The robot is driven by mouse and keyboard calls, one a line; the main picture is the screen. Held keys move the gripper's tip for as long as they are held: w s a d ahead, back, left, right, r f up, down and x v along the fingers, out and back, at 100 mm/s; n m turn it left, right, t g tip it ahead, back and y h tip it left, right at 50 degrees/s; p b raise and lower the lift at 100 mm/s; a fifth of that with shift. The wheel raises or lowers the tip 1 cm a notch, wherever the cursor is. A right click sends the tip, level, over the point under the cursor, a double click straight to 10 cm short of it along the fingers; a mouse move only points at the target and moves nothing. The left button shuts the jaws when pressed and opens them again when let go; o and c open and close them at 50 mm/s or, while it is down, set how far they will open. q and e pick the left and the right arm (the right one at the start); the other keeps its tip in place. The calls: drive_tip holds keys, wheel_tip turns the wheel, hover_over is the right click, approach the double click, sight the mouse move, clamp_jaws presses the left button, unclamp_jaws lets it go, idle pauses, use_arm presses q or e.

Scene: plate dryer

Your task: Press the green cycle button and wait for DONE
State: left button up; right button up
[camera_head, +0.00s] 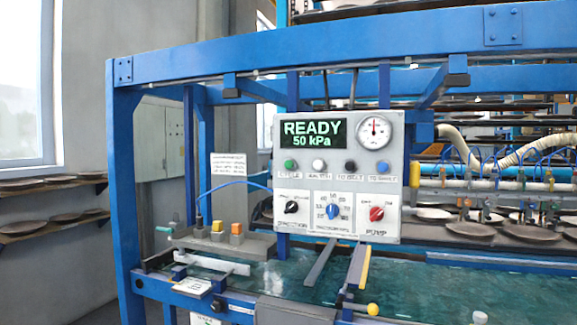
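A pale grey control panel (340,210) is mounted on the blue machine frame near the middle. Its dark display (313,134) reads "READY 50 kPa" in green. The green button (290,164), labelled CYCLE, is at the left end of a row with a white, a black and a blue button. A round gauge (374,131) is at the panel's upper right. Below are a black knob (291,207), a blue knob (332,211) and a red knob (376,213). Neither gripper shows in the head view, and nothing covers the green button.
A blue beam (330,57) crosses above the panel, and a blue post (125,190) stands to its left. A small grey box with orange and yellow buttons (217,226) sits left of the panel. Racks of round plates (475,229) are behind at the right.

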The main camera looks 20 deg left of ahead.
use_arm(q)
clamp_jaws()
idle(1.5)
